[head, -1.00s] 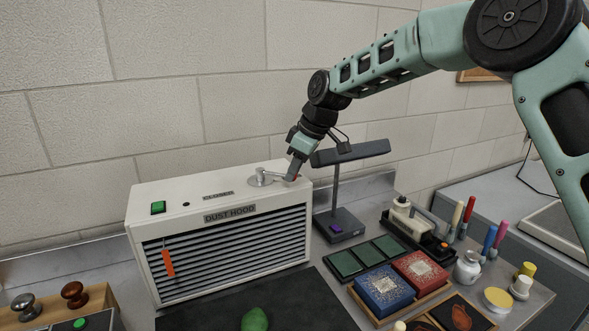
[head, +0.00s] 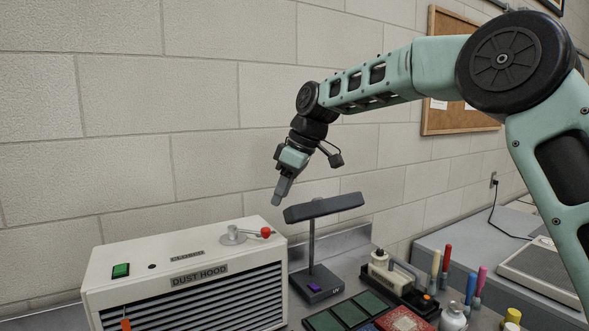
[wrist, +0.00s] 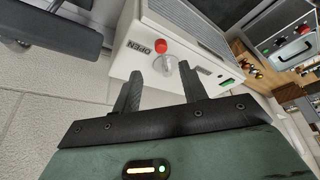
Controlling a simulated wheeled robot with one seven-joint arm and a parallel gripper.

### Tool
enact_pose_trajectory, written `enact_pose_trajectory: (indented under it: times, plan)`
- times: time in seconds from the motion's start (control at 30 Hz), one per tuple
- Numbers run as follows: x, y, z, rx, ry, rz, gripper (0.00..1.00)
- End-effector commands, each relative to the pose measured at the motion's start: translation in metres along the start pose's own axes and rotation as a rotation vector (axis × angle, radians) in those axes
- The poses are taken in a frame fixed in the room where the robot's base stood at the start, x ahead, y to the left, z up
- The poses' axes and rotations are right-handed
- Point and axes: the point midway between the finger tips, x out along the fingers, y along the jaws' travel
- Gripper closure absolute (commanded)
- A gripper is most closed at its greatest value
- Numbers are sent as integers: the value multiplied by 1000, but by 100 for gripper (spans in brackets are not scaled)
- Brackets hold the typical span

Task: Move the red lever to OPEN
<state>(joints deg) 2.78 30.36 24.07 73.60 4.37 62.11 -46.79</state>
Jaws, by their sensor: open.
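The red lever has a red knob (head: 266,232) on a grey arm with a round pivot, on top of the white dust hood (head: 110,262). In the head view the knob points right, away from the CLOSED label (head: 187,255). In the wrist view the red knob (wrist: 161,46) sits beside the OPEN label (wrist: 139,47). My gripper (head: 277,201) is above the lever, apart from it. In the wrist view its two fingers (wrist: 158,68) are spread and empty, with the lever showing beyond and between them.
A dark lamp (head: 323,207) stands right of the hood, close to my gripper. A green button (head: 121,270) is on the hood's left top. Air above the hood is clear.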

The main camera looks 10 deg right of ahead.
Motion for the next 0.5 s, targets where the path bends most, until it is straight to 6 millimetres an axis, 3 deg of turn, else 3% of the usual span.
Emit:
enact_pose_trajectory:
  times: [0.23,0.5]
  plan:
    - [-52,0,0,-1,3,4,57]
    - [-76,0,0,-1,1,1,57]
